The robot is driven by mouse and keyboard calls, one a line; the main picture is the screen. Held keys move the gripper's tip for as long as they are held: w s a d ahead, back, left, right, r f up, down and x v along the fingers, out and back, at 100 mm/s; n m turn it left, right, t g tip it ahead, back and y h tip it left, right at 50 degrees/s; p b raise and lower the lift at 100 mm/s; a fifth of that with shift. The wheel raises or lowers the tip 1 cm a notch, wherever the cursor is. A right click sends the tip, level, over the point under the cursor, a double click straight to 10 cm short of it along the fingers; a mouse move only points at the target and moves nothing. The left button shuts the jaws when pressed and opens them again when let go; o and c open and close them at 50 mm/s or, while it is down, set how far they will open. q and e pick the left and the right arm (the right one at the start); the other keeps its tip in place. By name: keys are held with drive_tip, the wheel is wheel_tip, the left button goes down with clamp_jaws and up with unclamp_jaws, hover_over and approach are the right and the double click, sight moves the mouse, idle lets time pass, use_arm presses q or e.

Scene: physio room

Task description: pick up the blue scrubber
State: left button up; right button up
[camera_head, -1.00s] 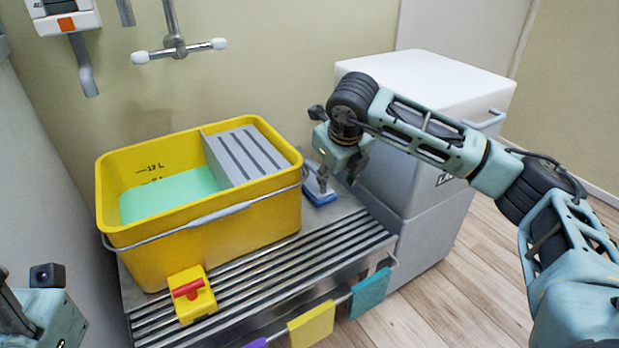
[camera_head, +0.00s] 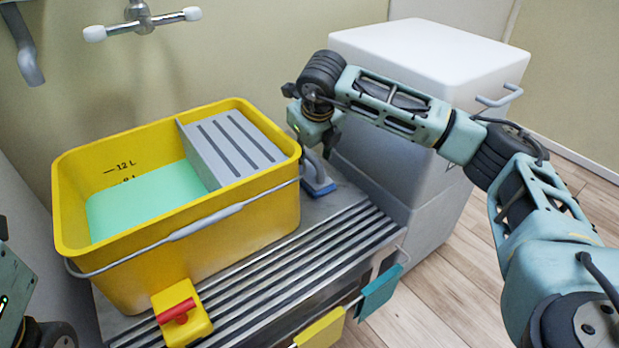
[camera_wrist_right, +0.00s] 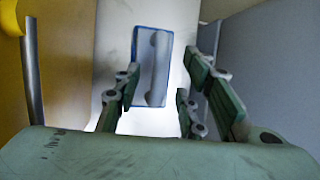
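The blue scrubber (camera_head: 319,182) stands on the metal bench beside the yellow bucket, with a blue base and a grey handle. In the right wrist view the scrubber (camera_wrist_right: 152,66) lies beyond and between the open fingers of my right gripper (camera_wrist_right: 154,98). In the head view my right gripper (camera_head: 318,150) is above the scrubber and hides part of its handle; I see no grip on it. Of my left arm only a part shows at the lower left edge; its fingers are not in view.
The yellow bucket (camera_head: 235,225) with green liquid and a grey slotted insert stands left of the scrubber. A white cabinet (camera_head: 420,60) stands close on the right. A yellow block with a red handle (camera_head: 182,314) sits at the front of the slatted bench (camera_head: 270,285). Cloths hang at its front.

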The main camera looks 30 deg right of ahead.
sight(310, 167)
drive_tip(key=b+x, duration=0.1)
drive_tip(key=x, duration=0.1)
drive_tip(key=shift+w+f, duration=0.15)
drive_tip(key=shift+f, duration=0.15)
drive_tip(key=shift+c, duration=0.2)
clamp_jaws()
drive_tip(key=shift+r, duration=0.1)
